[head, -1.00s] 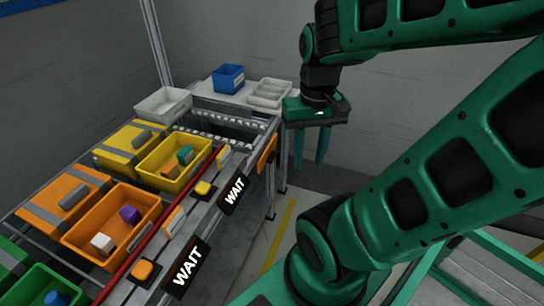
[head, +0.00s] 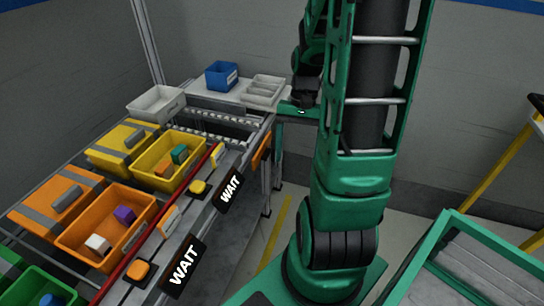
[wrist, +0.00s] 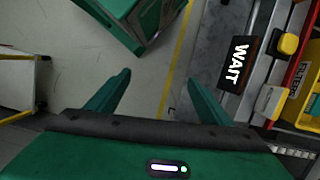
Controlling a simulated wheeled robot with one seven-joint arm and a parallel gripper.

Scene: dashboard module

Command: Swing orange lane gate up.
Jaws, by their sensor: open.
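A red bar (head: 150,236) runs along the front of the open orange bin (head: 85,236) and past the yellow bin in the head view. It lies low; I cannot tell where the orange lane's gate portion begins or ends. An orange button (head: 138,271) and a WAIT sign (head: 185,266) sit in front of the orange bin. My gripper (head: 297,118) is at the far right end of the conveyor, partly hidden by my arm. In the wrist view my gripper (wrist: 157,88) is open and empty, over the floor, apart from the red bar (wrist: 300,72).
A yellow bin (head: 171,176), yellow button (head: 198,187) and second WAIT sign (head: 229,189) mark the lane behind. A green bin (head: 38,283) is at lower left. White trays and a blue bin (head: 221,75) stand at the back. Floor beside the rail is free.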

